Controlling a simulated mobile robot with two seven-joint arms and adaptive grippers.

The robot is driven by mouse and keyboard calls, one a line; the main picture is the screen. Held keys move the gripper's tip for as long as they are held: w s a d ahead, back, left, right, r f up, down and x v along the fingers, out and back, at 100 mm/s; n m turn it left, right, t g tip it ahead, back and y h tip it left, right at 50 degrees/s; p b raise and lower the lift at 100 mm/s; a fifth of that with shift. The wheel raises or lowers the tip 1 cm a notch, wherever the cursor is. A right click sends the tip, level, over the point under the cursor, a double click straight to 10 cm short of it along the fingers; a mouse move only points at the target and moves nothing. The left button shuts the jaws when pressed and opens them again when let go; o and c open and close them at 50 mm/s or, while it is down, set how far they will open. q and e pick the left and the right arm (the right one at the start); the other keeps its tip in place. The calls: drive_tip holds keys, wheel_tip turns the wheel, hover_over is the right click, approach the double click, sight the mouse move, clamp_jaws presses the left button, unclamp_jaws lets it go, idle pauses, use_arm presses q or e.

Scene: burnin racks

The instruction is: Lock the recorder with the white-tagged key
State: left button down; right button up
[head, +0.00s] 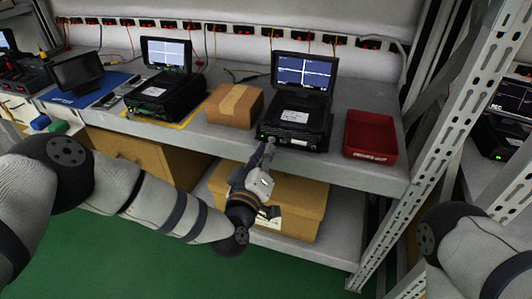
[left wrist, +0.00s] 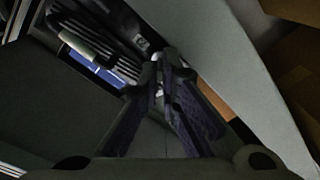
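The recorder (head: 292,123) is a black case with its lid screen raised and lit, on the shelf at the centre right in the head view. Green lights and a white label show on its front. My left gripper (head: 266,152) reaches up to the left part of that front. In the left wrist view the left gripper's fingertips (left wrist: 165,66) come together around a small pale piece, which looks like the white-tagged key (left wrist: 158,91); the fingers mostly hide it. I cannot tell whether the key is in a lock. My right gripper is out of view.
A cardboard box (head: 234,104) stands left of the recorder and a red tray (head: 371,135) right of it. Another recorder (head: 166,94) stands farther left. Large cartons (head: 288,205) fill the lower shelf. A metal rack post (head: 446,130) rises at the right.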

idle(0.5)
use_arm(q)
drive_tip(key=c, duration=2.1)
unclamp_jaws()
drive_tip(key=v, duration=1.2)
drive_tip(key=shift+r, duration=0.1)
